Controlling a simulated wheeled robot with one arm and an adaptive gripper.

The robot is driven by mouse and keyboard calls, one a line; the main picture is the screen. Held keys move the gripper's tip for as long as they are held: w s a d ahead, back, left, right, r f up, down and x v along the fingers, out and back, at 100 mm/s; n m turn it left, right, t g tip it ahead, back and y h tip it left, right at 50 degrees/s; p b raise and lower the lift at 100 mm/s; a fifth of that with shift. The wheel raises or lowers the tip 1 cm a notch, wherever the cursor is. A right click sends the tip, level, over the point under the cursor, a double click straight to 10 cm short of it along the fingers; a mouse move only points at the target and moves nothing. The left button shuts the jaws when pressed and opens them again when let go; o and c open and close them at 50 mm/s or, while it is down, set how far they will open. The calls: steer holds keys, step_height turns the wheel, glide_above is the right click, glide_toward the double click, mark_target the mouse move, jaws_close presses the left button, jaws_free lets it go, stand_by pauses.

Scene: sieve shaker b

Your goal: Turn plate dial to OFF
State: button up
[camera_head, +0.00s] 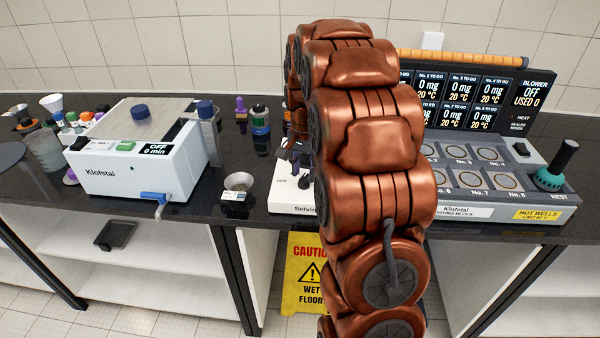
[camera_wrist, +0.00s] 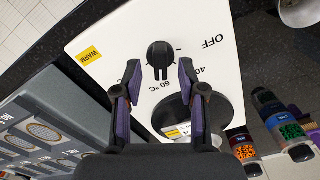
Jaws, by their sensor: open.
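The plate dial (camera_wrist: 160,55) is a black knob with a raised grip bar on a white hotplate housing (camera_wrist: 110,35). Its bar lies along the vertical of the wrist view, its lower end close to the "60 °C" mark. "OFF" and "40" are printed to its right. My gripper (camera_wrist: 159,70) is open, its fingertips on either side of the dial's lower part; I cannot tell whether they touch it. In the head view the white housing (camera_head: 288,197) shows beside my arm, which hides the dial and much of the gripper.
A dark round plate (camera_wrist: 180,118) is partly behind the right finger. A grey well block (camera_head: 470,212) stands right of the housing. Left are a small white dish (camera_head: 238,186), a white Klofstal box (camera_head: 130,180) and dark bottles (camera_head: 260,130).

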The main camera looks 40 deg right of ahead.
steer(key=shift+f, duration=0.75)
jaws_close()
